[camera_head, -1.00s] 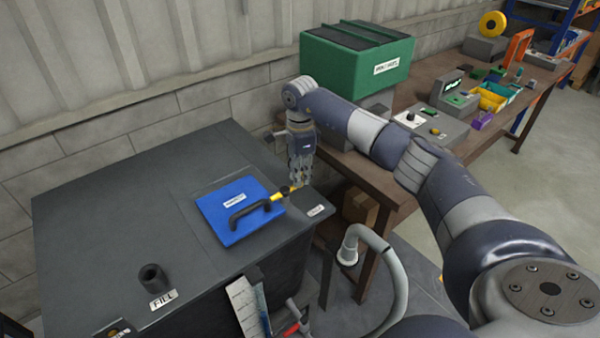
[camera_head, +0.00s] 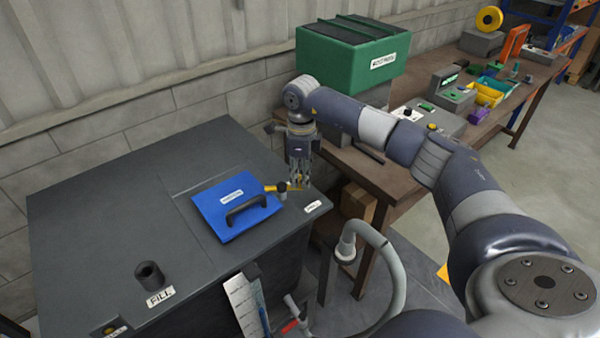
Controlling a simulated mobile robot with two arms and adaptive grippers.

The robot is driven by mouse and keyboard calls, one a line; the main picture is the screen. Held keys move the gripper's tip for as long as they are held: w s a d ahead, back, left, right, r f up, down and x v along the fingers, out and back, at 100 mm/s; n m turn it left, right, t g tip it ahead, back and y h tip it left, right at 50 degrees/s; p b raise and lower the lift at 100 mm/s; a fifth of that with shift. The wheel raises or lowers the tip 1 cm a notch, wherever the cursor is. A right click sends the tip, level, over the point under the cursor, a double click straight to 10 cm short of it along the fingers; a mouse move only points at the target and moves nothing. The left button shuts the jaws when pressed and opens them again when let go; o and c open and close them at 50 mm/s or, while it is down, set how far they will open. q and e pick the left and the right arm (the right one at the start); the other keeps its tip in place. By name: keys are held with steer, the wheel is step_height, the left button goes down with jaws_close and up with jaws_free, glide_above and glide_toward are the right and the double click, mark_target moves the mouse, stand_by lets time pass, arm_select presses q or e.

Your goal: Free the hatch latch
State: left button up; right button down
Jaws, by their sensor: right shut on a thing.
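The blue hatch lid (camera_head: 222,215) with a black handle (camera_head: 246,209) lies closed and flat on top of the dark grey tank (camera_head: 110,215). The hatch latch (camera_head: 271,188) is a yellow bar on a dark round pivot at the lid's right edge. Its left tip is at the lid's edge; I cannot tell whether it still overlaps the lid. My right gripper (camera_head: 299,184) points down at the right end of the latch and is shut on it. The fingers partly hide that end. My left gripper is not in view.
A fill pipe (camera_head: 150,275) stands up at the tank's front left. A grey hose (camera_head: 390,265) curves beside the tank's right side. A brown workbench (camera_head: 375,172) with a green bin (camera_head: 350,62) stands behind my right arm. The tank top left of the lid is clear.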

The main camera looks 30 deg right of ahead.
steer(key=m, duration=0.1)
steer(key=s+m, duration=0.1)
steer(key=shift+a+m, duration=0.4)
steer(key=m, duration=0.1)
steer(key=a+m, duration=0.1)
steer(key=shift+s+m+b, duration=0.3)
steer(key=shift+s+b, duration=0.05)
steer(key=shift+s, duration=0.05)
steer(key=m, duration=0.1)
steer(key=a+m, duration=0.1)
steer(key=m, duration=0.1)
steer(key=shift+s+a, duration=0.2)
steer(key=shift+s, duration=0.1)
steer(key=shift+s+a+r+m+b, duration=0.1)
steer(key=shift+a+m+b, duration=0.2)
steer(key=shift+m, duration=0.4)
steer(key=shift+a+m+b, duration=0.15)
steer(key=shift+a+m, duration=0.1)
steer(key=shift+m, duration=0.45)
steer(key=c, duration=1.5)
jaws_free()
